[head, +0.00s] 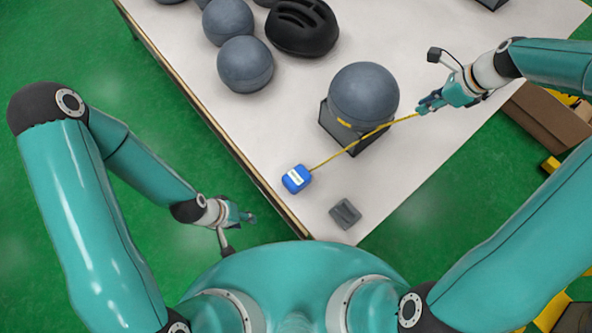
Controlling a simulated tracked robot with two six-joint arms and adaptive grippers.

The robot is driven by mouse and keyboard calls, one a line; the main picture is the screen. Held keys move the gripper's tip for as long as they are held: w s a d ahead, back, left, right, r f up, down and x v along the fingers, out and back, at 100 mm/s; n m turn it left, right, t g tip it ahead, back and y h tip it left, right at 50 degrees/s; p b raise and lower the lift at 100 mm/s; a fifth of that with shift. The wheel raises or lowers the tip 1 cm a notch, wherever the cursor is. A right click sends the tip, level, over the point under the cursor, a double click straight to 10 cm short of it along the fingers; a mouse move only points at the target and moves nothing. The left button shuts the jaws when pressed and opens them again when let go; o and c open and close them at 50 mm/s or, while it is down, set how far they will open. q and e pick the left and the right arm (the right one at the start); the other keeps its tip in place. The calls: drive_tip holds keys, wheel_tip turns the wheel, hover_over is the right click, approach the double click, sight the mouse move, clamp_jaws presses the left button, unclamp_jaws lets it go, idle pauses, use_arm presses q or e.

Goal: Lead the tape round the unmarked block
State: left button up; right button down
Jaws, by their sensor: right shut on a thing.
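A blue tape measure (296,179) sits on the table near its left edge. Its yellow tape (328,160) is pulled out up and to the right, across the near side of a dark block-like stand (327,122) with a grey ball (363,95) on it. A short yellow patch shows low on the ball. My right gripper (424,106) is shut on the tape's free end, right of the ball. A small grey block (345,213) lies apart from the tape, nearer me; I see no clear mark on it. My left gripper (246,216) is off the table's left edge, away from the tape; its jaw opening is unclear.
Other grey balls (245,64) and a black helmet (302,26) stand at the back left of the white table (420,165). A brown box (548,118) is beyond the right edge. The table right of the small block is clear.

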wheel_tip(320, 180, up, 7)
drive_tip(key=p, duration=0.3)
wheel_tip(320, 180, up, 14)
idle(0.4)
